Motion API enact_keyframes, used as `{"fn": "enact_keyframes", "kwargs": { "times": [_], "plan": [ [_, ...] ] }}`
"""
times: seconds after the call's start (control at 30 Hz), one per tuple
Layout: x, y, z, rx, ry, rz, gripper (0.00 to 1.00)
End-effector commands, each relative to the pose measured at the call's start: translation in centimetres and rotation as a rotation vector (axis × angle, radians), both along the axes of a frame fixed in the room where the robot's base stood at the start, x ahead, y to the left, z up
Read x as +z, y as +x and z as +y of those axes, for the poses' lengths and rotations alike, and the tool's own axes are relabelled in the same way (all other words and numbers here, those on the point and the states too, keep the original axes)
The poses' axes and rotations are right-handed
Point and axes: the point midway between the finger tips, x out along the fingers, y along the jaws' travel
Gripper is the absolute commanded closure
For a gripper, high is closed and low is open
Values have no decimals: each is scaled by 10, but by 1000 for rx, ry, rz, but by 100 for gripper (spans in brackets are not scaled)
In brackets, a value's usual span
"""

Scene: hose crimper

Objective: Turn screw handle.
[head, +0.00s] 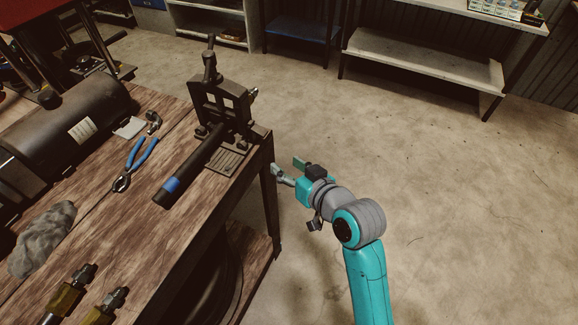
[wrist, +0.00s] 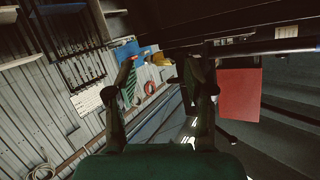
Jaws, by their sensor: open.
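The black hose crimper (head: 220,105) stands upright on the near table's far right corner. Its screw handle (head: 211,45) rises from the top of the frame. A black hose (head: 195,168) with a blue band (head: 172,184) runs through the crimper toward the front left. My gripper (head: 287,170) is open and empty, off the table's right edge, lower right of the crimper and apart from it. In the wrist view my gripper (wrist: 158,72) shows two spread fingers with nothing between them; I cannot make out the screw handle there.
The wooden table (head: 200,235) holds a black tank (head: 70,125), blue-handled pliers (head: 135,160), a grey rag (head: 42,240) and brass fittings (head: 70,292). Shelves (head: 425,65) stand along the back wall. The floor (head: 470,210) to the right is clear.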

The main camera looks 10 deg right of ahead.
Motion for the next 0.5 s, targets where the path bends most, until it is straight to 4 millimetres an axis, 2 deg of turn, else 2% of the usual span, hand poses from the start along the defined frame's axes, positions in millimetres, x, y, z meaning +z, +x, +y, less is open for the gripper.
{"fn": "enact_keyframes", "kwargs": {
  "times": [0.07, 0.27, 0.37, 0.5],
  "plan": [
    [0, 0, 0, 0, 0, 0, 47],
    [12, 3, 1, -9, 99, 10, 97],
    [33, 8, 2, -22, 281, 34, 100],
    [73, 12, 5, -22, 626, 101, 100]
  ]
}}
